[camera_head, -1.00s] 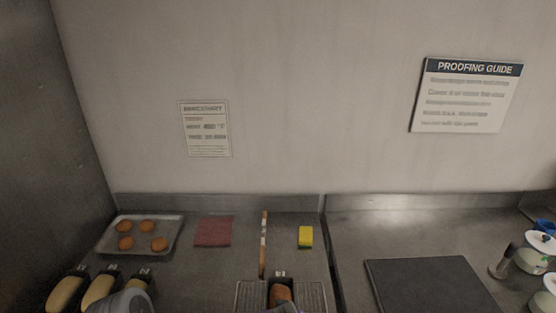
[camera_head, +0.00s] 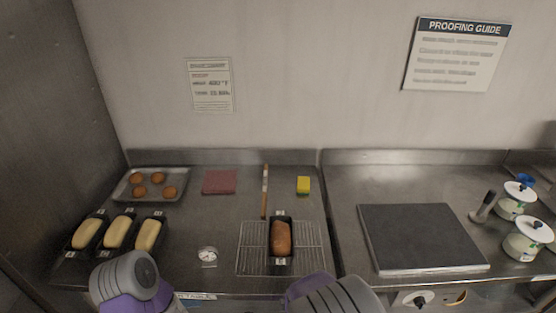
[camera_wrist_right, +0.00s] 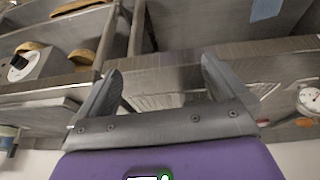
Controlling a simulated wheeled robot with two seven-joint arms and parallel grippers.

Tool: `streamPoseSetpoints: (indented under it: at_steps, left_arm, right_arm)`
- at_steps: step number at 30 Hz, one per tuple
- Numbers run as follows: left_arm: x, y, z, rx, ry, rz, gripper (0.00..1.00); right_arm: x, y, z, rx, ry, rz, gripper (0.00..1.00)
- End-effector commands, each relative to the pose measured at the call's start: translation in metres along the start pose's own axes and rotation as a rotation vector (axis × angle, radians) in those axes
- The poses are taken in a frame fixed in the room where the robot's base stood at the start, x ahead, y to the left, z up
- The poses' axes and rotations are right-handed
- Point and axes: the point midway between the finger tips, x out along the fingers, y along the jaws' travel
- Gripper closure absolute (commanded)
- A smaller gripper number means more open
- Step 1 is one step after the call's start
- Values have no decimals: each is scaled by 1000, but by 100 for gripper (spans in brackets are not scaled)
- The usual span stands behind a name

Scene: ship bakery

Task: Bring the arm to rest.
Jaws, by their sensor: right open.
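My right gripper (camera_wrist_right: 158,92) is open in the right wrist view, its two grey fingers apart with nothing between them. It faces the front of the counter and the shelving below. In the head view a grey and purple link of my right arm shows at the bottom middle, and one of my left arm at the bottom left. Neither gripper's fingers show in the head view. A baked loaf in a dark tin (camera_head: 281,240) stands on the wire cooling rack (camera_head: 250,258), apart from my arms.
Three tins of pale dough (camera_head: 118,232), a dial thermometer (camera_head: 207,254), a tray of buns (camera_head: 180,182), a red cloth (camera_head: 220,181), a long wooden-handled tool (camera_head: 265,190) and a yellow sponge (camera_head: 303,185) lie on the left counter. A dark board (camera_head: 420,237) and white pots (camera_head: 528,238) occupy the right.

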Motion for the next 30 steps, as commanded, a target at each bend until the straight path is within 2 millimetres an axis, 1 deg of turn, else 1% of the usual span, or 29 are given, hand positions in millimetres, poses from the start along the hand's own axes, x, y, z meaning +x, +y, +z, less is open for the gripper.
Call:
streamPoseSetpoints:
  at_steps: [1,3,5,6,9,13,15,18,21,24,30]
  left_arm:
    - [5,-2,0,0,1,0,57]
    - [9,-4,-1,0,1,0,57]
    - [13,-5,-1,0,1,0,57]
    - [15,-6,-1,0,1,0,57]
    - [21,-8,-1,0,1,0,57]
    - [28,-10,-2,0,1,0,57]
    - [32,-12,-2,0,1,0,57]
    - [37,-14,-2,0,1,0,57]
    - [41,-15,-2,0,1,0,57]
    - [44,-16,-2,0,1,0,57]
    - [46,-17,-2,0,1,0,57]
  right_arm:
    - [21,12,16,13,-43,4,0]
    - [44,21,38,19,-93,-5,0]
    - [62,28,57,27,-135,-18,0]
    - [73,32,70,34,-163,-29,0]
    - [96,39,103,56,-226,-66,0]
    - [119,42,144,102,-297,-128,0]
    - [128,40,164,132,-328,-168,0]
    - [138,35,187,181,-360,-229,0]
    - [143,29,203,227,-374,-285,0]
    - [144,23,212,265,-379,-328,0]
    - [145,18,217,296,-376,-365,0]
